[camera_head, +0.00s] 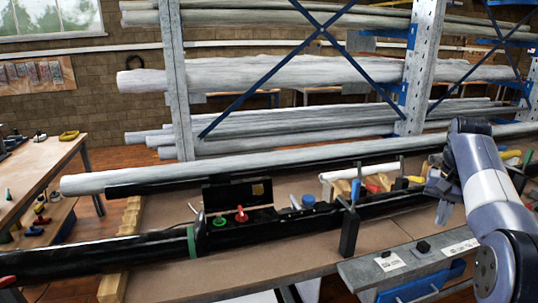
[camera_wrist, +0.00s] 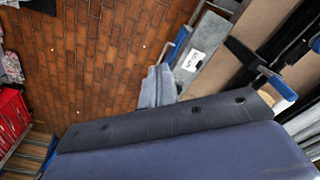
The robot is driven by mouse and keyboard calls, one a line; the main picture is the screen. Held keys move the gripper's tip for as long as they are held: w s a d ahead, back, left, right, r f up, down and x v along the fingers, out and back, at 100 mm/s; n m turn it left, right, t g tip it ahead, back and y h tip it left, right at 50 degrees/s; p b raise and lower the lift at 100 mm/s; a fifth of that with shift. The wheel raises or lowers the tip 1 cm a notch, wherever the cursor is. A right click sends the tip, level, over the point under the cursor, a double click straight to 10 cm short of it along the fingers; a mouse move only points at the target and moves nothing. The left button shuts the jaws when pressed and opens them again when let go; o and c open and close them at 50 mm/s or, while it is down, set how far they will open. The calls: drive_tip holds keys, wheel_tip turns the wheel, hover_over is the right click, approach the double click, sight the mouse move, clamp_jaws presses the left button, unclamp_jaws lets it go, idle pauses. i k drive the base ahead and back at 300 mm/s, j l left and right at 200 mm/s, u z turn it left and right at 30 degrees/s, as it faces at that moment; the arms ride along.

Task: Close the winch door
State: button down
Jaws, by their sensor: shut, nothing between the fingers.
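The black mast (camera_head: 100,255) lies across the bench, running from lower left to upper right. What looks like the winch door is a black panel (camera_head: 238,192) standing raised on the mast left of centre, with a small tan mark near its right end. In front of it are a red-topped part (camera_head: 241,215) and a green part (camera_head: 219,221). My gripper (camera_head: 443,214) is at the right, well away from the door and apart from it. In the wrist view my gripper (camera_wrist: 156,88) shows shut and empty, over brick-patterned floor; the door is not recognisable there.
A long grey tube (camera_head: 90,184) lies behind the mast. A rack with blue braces (camera_head: 415,70) stands behind. A grey ledge with labels (camera_head: 405,258) is in front.

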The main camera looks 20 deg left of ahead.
sight(222, 194)
drive_tip(key=i+j+u, duration=0.15)
drive_tip(key=i+u, duration=0.25)
drive_tip(key=i+j+u, duration=0.1)
drive_tip(key=u, duration=0.25)
drive_tip(key=i+u, duration=0.4)
drive_tip(key=i+l+u, duration=0.2)
drive_tip(key=u, duration=0.2)
drive_tip(key=i+u, duration=0.1)
drive_tip(key=i, duration=0.3)
